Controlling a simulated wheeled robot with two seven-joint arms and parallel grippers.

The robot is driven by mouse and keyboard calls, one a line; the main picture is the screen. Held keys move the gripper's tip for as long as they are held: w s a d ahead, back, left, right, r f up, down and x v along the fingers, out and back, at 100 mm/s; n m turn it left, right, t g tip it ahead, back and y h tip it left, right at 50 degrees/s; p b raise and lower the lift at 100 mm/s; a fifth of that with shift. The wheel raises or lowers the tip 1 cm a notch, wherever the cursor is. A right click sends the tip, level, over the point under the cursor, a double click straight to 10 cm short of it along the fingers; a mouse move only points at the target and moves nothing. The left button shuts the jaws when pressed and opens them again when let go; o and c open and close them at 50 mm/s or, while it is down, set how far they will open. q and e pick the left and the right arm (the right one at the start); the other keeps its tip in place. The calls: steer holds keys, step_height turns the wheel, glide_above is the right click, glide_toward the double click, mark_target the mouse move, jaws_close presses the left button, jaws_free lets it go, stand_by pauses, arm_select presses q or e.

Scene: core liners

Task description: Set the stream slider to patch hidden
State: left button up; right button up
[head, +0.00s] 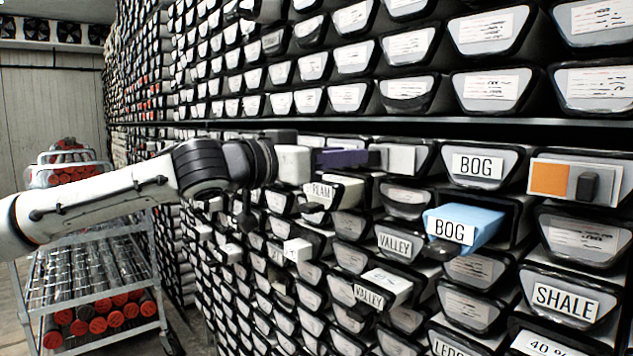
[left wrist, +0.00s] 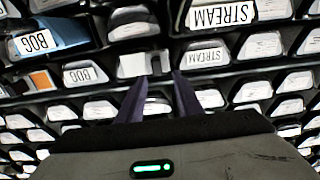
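My left gripper (head: 368,158) reaches in from the left, its purple fingers pointing at the rack face. In the left wrist view its two fingertips (left wrist: 160,78) are apart, just below and right of a pale slider plate (left wrist: 131,65). The same plate (head: 400,158) shows beyond the fingertips in the head view, with no coloured patch visible on it. A STREAM label (left wrist: 206,57) is right of the plate. Any knob between the fingertips is too dark to make out, and contact cannot be told. My right gripper is out of view.
A blue BOG liner (head: 463,226) and pale VALLEY liners (head: 388,284) stick out of the rack. A cart (head: 95,270) of tubes stands at left.

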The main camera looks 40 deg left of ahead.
arm_select(q)
steer(key=s, duration=0.1)
steer(key=s+b, duration=0.1)
steer(key=s, duration=0.3)
steer(key=shift+s+a, duration=0.25)
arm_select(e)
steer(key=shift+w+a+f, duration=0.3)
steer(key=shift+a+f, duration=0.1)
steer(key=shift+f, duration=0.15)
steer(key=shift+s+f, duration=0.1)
